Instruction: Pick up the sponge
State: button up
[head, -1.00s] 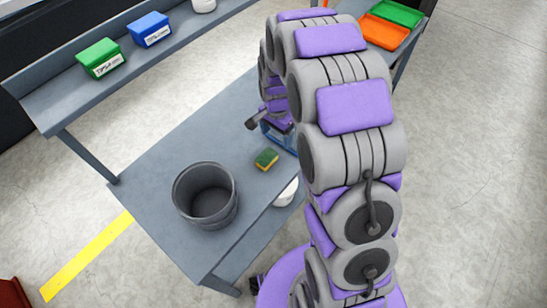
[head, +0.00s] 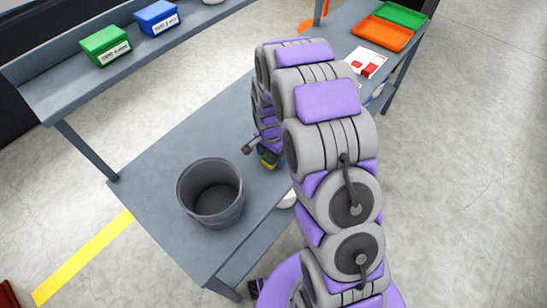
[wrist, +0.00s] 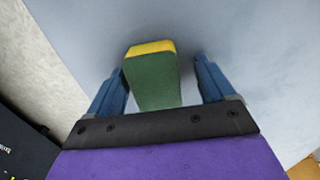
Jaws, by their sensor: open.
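The sponge (wrist: 153,82) is green with a yellow layer. In the wrist view it lies between the two blue fingers of my gripper (wrist: 162,78), closer to the left finger, with a clear gap to the right finger. The gripper is open around it. In the head view, the sponge (head: 268,160) shows only partly beside my gripper, which hides the rest. It rests on the grey table (head: 160,170), right of the dark bucket.
A dark grey bucket (head: 211,193) stands on the table, left of the sponge. A white round thing (head: 287,199) sits near the table's right edge. Green (head: 106,45) and blue (head: 157,17) bins are on the raised shelf. Orange (head: 382,34) and green (head: 402,14) trays lie at the far right.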

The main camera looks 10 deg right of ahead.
jog(key=shift+a+r, duration=0.1)
jog(key=shift+a, duration=0.6)
jog(key=shift+c, duration=0.5)
jog(key=d, duration=0.3)
jog(key=shift+d, duration=0.1)
jog(key=c, duration=0.4)
jog(key=shift+d, duration=0.3)
jog(key=shift+c, duration=1.7)
jog(key=shift+a, duration=0.35)
jog(key=shift+c, duration=0.8)
jog(key=shift+a, duration=1.25)
jog(key=shift+c, duration=0.2)
jog(key=d+r+p, duration=0.1)
jog(key=d+r, duration=0.1)
jog(key=r, duration=0.1)
jog(key=shift+d+r, duration=0.15)
jog(key=shift+d, duration=0.25)
jog(key=shift+s+r+p, duration=0.25)
jog(key=shift+p, duration=0.05)
jog(key=s, duration=0.2)
jog(key=s+p, duration=0.1)
jog(key=s, duration=0.3)
jog(key=shift+d+r, duration=0.3)
jog(key=shift+d, duration=0.1)
jog(key=s+d+p, duration=0.1)
jog(key=s+d, duration=0.3)
jog(key=s, duration=0.4)
jog(key=shift+r+p, duration=0.3)
jog(key=shift+p, duration=0.05)
